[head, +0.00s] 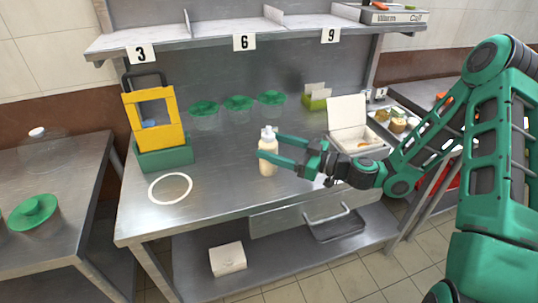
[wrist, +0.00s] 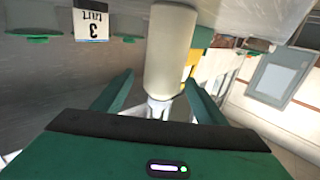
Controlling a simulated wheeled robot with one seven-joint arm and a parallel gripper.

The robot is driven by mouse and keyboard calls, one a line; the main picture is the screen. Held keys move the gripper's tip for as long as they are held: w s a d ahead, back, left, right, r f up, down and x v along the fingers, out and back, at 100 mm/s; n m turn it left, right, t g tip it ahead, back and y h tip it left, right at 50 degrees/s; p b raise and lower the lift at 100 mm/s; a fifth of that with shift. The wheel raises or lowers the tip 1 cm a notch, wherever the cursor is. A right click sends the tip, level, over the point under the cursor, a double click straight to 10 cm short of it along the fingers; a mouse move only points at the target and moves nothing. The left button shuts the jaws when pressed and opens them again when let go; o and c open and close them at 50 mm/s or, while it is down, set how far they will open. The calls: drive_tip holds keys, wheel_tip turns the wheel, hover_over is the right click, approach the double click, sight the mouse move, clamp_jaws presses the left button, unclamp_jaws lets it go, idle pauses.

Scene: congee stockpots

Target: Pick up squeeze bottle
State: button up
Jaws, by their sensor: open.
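The squeeze bottle (head: 267,158) is cream-coloured with a pale top and stands upright on the steel table (head: 225,200). In the wrist view the bottle (wrist: 170,55) shows upside down between the fingers. My gripper (head: 267,146) is open, its two green fingers reaching in from the right on either side of the bottle. In the wrist view the gripper (wrist: 158,92) has a gap between each finger and the bottle. I cannot tell from the head view whether either finger touches it.
A yellow and green caddy (head: 163,158) and a white ring (head: 170,188) are at the left. Several green-lidded bowls (head: 238,103) stand at the back under a numbered shelf (head: 200,38). An open white box (head: 352,135) is close to my arm at the right.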

drive_tip(key=x, duration=0.6)
drive_tip(key=shift+s, duration=0.1)
drive_tip(key=shift+c, duration=0.6)
drive_tip(key=c, duration=0.7)
